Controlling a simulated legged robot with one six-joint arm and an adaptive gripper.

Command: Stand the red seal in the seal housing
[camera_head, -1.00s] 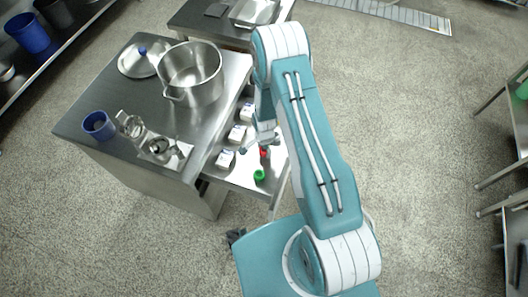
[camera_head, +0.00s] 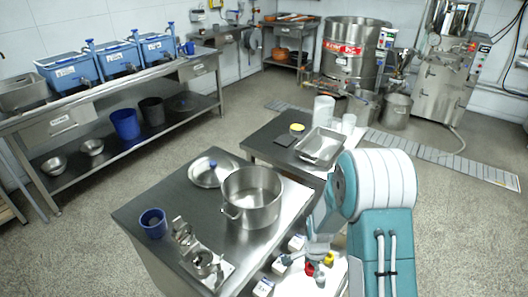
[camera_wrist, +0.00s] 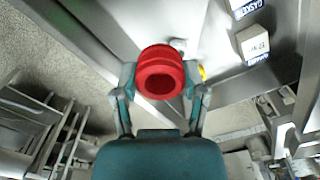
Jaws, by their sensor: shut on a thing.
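The red seal (camera_wrist: 162,70), a thick ribbed ring with a dark hole, is between the two fingers of my gripper (camera_wrist: 162,84) in the wrist view. My gripper is shut on it. In the head view the red seal (camera_head: 310,269) shows small beside my gripper, over the pull-out shelf at the table's right side. A steel part with a round cup (camera_head: 202,262) sits on a plate at the table's front; it looks like the seal housing, but I cannot tell for sure. A second open steel part (camera_head: 183,234) stands just behind it.
A steel pot (camera_head: 252,197), a lid (camera_head: 212,172) and a blue cup (camera_head: 153,223) stand on the table. White boxes (camera_head: 263,287) and a yellow ring (camera_head: 330,259) are near my gripper. A steel tray (camera_head: 320,146) lies on the table behind.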

